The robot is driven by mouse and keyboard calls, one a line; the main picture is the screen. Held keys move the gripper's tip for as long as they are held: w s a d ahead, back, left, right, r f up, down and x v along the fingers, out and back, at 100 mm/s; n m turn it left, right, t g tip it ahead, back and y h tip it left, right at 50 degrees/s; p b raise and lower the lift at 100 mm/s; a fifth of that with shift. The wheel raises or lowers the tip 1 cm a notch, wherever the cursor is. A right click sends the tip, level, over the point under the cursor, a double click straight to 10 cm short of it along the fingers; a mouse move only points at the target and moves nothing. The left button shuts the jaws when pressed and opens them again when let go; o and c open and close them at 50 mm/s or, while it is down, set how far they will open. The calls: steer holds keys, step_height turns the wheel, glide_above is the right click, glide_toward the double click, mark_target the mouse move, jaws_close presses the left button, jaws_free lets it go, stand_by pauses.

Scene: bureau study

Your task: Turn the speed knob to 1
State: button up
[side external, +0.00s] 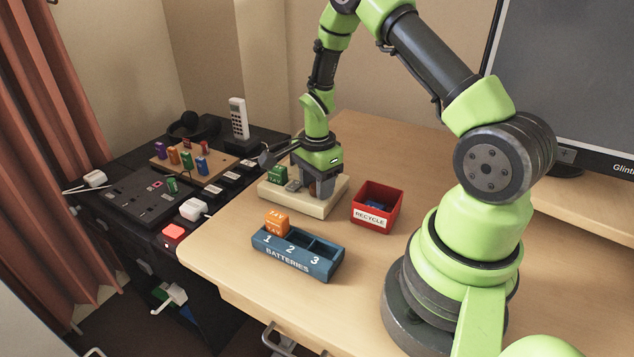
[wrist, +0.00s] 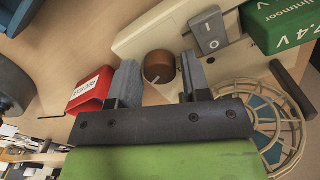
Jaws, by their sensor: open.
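The speed knob (wrist: 158,66) is a round copper-brown knob with a pale pointer mark, on a cream base (wrist: 150,32). In the side view the base (side external: 299,204) sits on the desk and my gripper mostly hides the knob. My gripper (wrist: 158,58) is open, pointing down at the base. In the wrist view its two grey fingers stand on either side of the knob, with a gap visible on each side. No scale numbers around the knob can be made out.
A grey rocker switch (wrist: 208,32) and a green 7.4V battery (wrist: 282,22) are close beside the knob. A wire-caged fan (wrist: 262,122) is near my gripper. A red RECYCLE bin (side external: 377,206) and a blue BATTERIES tray (side external: 297,264) holding an orange battery (side external: 276,222) stand nearby.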

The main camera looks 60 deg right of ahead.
steer(key=c, duration=0.6)
steer(key=shift+c, duration=0.2)
steer(key=shift+n, duration=0.4)
steer(key=n, duration=0.3)
steer(key=shift+n, duration=0.3)
steer(key=n, duration=0.3)
steer(key=shift+n, duration=0.3)
steer(key=n, duration=0.6)
steer(key=shift+n, duration=0.4)
